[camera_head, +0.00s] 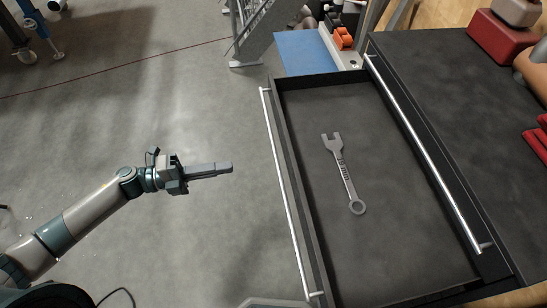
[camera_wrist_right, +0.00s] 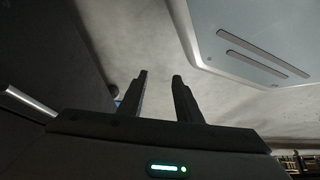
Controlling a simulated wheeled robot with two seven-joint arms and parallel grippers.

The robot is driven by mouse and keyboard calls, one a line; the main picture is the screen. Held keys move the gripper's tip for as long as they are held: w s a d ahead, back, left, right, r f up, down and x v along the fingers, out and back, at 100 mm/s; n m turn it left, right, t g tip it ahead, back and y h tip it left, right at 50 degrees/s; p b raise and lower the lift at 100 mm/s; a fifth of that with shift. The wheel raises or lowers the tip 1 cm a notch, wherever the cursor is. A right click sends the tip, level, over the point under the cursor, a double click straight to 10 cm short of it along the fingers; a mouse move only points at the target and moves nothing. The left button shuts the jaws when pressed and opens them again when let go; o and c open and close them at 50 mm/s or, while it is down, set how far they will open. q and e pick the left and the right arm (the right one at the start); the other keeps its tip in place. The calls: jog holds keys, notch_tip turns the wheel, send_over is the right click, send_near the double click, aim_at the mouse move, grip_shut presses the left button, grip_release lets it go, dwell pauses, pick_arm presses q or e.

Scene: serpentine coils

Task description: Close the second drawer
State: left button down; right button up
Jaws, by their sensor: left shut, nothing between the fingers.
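An open drawer (camera_head: 312,225) of a dark cabinet juts out in the head view, with a long silver handle (camera_head: 288,195) along its front edge. A grey wrench (camera_head: 342,172) lies in the drawer. Another silver handle (camera_head: 420,150) runs along the cabinet front above it. My left gripper (camera_head: 230,167) is shut and empty, left of the drawer handle and apart from it. My right gripper (camera_wrist_right: 160,78) shows in the right wrist view with its two fingers apart and nothing between them. Which drawer counts as second cannot be told from these frames.
Red and brown items (camera_head: 499,38) stand on the dark cabinet top (camera_head: 440,75). A metal stair frame (camera_head: 262,30) and a blue panel (camera_head: 303,52) stand beyond the drawer. The grey floor (camera_head: 150,110) around my left arm is clear.

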aim_at(287, 158)
pick_arm(q)
jog(key=shift+r, duration=0.1)
dwell(0.3)
